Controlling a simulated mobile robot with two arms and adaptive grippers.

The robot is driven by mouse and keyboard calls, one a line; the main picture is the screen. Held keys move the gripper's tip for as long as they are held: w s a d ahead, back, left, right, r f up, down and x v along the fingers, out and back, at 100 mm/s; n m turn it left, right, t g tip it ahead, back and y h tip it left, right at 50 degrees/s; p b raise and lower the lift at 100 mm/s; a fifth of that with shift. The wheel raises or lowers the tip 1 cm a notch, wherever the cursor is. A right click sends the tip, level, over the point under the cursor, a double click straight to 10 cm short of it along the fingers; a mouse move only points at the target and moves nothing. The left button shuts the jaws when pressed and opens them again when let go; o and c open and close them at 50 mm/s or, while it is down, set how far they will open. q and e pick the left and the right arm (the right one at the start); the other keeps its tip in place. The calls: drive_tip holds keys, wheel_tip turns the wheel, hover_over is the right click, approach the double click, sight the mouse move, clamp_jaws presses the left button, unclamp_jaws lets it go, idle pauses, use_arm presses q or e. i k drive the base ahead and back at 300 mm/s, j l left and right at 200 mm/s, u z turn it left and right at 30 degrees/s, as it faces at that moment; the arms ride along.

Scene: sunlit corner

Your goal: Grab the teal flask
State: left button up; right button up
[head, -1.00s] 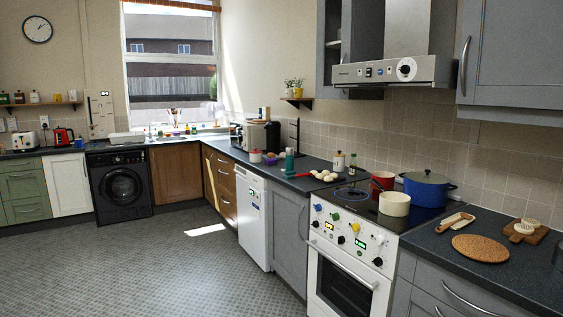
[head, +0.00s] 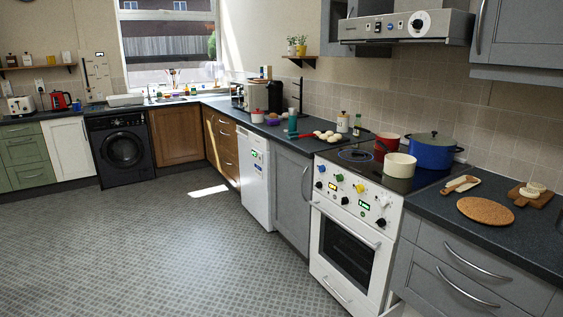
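A small upright teal object that looks like the flask (head: 292,123) stands on the dark counter (head: 262,134), left of the hob, near the counter's front edge. It is far off and small, so its details are hard to tell. A red-handled item (head: 303,135) lies just right of it, with several pale eggs or bulbs (head: 327,136) beyond. Neither of my grippers is in view.
A white oven (head: 347,245) with a pot, a red pan and a blue casserole (head: 432,152) on its hob stands at right. The patterned floor (head: 190,255) is clear.

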sight(292, 111)
drive_tip(key=i+j+u, duration=0.3)
drive_tip(key=i+u, duration=0.15)
drive_tip(key=i, duration=0.45)
drive_tip(key=i+u, duration=0.45)
drive_tip(key=i, duration=0.5)
